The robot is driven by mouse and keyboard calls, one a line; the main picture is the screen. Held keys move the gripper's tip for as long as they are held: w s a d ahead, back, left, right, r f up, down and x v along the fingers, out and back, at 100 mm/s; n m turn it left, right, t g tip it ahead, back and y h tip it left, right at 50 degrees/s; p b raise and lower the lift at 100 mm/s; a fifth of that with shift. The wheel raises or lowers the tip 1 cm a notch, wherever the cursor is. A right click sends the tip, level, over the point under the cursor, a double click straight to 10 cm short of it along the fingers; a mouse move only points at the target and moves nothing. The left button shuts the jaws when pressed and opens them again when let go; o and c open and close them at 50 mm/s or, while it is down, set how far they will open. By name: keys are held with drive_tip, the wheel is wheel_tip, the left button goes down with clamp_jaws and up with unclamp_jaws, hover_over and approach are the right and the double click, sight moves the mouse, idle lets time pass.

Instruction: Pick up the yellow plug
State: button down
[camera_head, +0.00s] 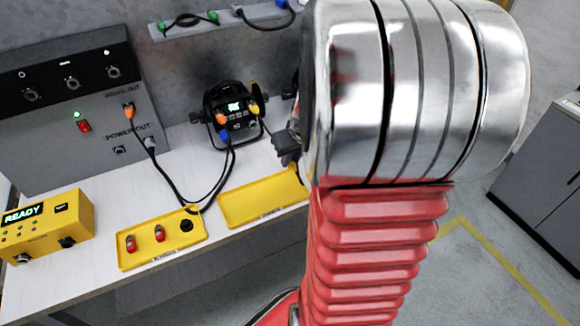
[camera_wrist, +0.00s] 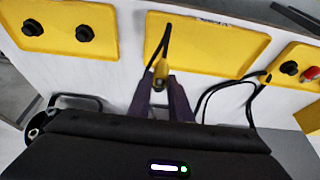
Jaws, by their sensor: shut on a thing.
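The yellow plug (camera_wrist: 160,70) shows between the purple fingertips of my gripper (camera_wrist: 160,77) in the wrist view. My gripper is shut on it, and the fingers cover part of it. A black cable (camera_wrist: 167,40) runs up from beside the plug in the picture, over the middle yellow tray (camera_wrist: 208,63). In the head view my gripper (camera_head: 289,158) is mostly hidden behind my arm, and the held plug cannot be made out clearly. A yellow piece (camera_head: 256,93) also shows at the right side of the lamp there, with a dark cable trailing toward my gripper.
The black par can (camera_head: 232,112) stands at the back of the bench with orange and blue plugs. A grey power panel (camera_head: 60,150), a yellow READY box (camera_head: 70,222) and a left yellow tray (camera_head: 135,259) with red parts stand left. Looped black cables cross the bench.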

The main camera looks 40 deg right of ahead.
drive_tip(key=shift+d+r, duration=0.1)
drive_tip(key=shift+r, duration=0.05)
idle(0.6)
drive_tip(key=w+d+r, duration=0.1)
drive_tip(key=w+d, duration=0.3)
drive_tip(key=d, duration=0.5)
drive_tip(key=w+d+r, duration=0.2)
drive_tip(key=w+d, duration=0.3)
drive_tip(key=d, duration=0.4)
drive_tip(key=w+d+r, duration=0.1)
drive_tip(key=w+d, duration=0.3)
drive_tip(key=d, duration=0.5)
drive_tip(key=shift+w+r, duration=0.25)
drive_tip(key=shift+r, duration=0.05)
idle(1.9)
drive_tip(key=shift+w+d, duration=0.2)
drive_tip(key=shift+w, duration=0.25)
idle(1.9)
